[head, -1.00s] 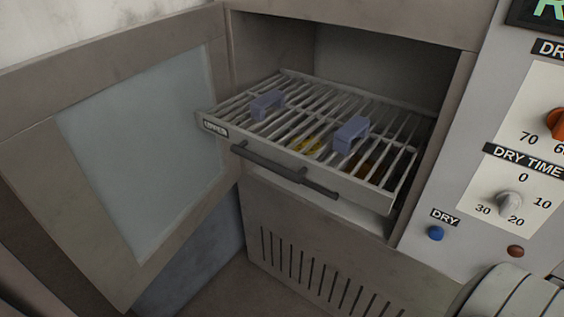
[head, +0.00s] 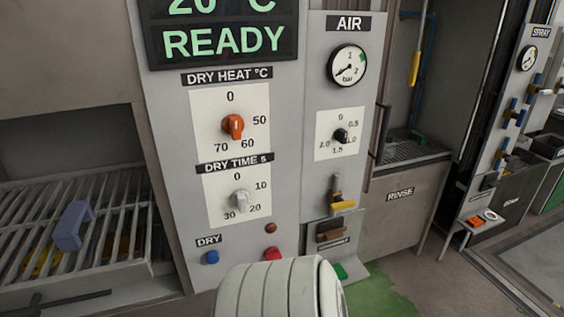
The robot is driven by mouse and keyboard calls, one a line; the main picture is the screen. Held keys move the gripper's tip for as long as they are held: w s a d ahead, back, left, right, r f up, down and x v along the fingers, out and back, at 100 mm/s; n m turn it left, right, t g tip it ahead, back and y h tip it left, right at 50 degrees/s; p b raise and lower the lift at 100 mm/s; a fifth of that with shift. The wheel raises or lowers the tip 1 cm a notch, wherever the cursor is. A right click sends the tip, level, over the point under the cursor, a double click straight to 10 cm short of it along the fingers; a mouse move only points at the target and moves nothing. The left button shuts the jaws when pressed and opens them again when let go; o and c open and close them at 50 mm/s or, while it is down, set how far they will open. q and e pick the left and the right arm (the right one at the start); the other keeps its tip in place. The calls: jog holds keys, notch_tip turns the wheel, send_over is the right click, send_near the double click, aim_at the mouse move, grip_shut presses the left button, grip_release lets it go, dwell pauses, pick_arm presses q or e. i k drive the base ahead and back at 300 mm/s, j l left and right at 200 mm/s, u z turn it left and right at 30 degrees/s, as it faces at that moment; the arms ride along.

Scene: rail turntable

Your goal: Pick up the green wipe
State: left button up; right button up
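A small bright green piece (head: 350,271) shows low down, below a small labelled box at the foot of the control panel; it is partly hidden by my pale arm part in front. I cannot tell for sure if it is the green wipe. Another small green thing (head: 416,134) lies at the back of the rinse basin, also too small to tell. Neither of my grippers is in view.
The control panel (head: 285,195) has dials and buttons. On the left, the pulled-out rack (head: 110,215) holds a blue-grey block (head: 71,226). The rinse cabinet (head: 405,210) stands to the right. A green patch (head: 385,300) covers floor below. A small side shelf (head: 483,222) stands farther right.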

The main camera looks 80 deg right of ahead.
aim_at(341, 274)
jog(key=k+j+z, duration=0.15)
jog(key=z, duration=3)
jog(key=u, duration=2.3)
jog(key=z, duration=2.3)
